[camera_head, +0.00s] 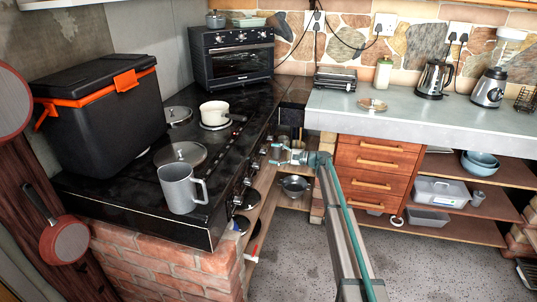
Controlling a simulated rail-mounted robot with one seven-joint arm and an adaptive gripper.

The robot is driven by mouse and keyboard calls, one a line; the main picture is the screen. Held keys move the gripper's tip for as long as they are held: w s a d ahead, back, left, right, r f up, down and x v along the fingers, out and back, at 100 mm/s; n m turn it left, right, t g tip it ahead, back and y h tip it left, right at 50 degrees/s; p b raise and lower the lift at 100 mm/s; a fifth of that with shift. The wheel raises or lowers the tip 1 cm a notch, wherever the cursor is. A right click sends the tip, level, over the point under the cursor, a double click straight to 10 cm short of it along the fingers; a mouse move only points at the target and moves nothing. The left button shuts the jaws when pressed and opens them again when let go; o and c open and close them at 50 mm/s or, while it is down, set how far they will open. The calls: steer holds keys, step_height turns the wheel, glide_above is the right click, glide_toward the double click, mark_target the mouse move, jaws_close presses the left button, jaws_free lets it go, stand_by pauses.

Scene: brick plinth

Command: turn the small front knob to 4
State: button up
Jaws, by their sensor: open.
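The black stove (120,190) stands on a brick plinth at the left. Its front panel faces right and carries a row of several knobs (247,181), seen at a steep angle. I cannot tell from this view which one is the small front knob, and the numbers are too small to read. My gripper (274,154) is open and empty, with its fingers pointing left toward the far part of the knob row. It looks apart from the panel, though the exact gap is hard to judge. My arm reaches up from the bottom of the view.
A grey mug (181,188) stands near the stove's front edge, with a white pot (214,113) behind it. A black cooler box (100,115) sits at left. Low shelves below the knobs hold a metal colander (295,185). Wooden drawers (374,173) stand right of my gripper.

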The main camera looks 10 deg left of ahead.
steer(key=s+d, duration=0.1)
steer(key=d, duration=0.7)
steer(key=shift+s, duration=0.15)
steer(key=shift+d, duration=0.1)
steer(key=s+d+f+n+g+h+p, duration=0.15)
steer(key=s+d+f+h, duration=0.35)
steer(key=s+f, duration=1.2)
steer(key=s+d+f+n+g+h+b, duration=0.1)
steer(key=s+d+f+n+g+h, duration=0.35)
steer(key=s+f, duration=1.25)
steer(key=s+d+f+g+h+p, duration=0.1)
steer(key=s+d+h, duration=0.1)
steer(key=s, duration=1.4)
steer(key=s+d+f+n+g+h, duration=0.1)
steer(key=s+d+h, duration=0.2)
steer(key=s, duration=1.3)
steer(key=s+d+f+g+h+p, duration=0.1)
steer(key=s+d+h, duration=0.2)
steer(key=s, duration=1.3)
steer(key=shift+s+d+f+n+p, duration=0.15)
steer(key=shift+d+f+n+p, duration=0.15)
steer(key=shift+d, duration=0.15)
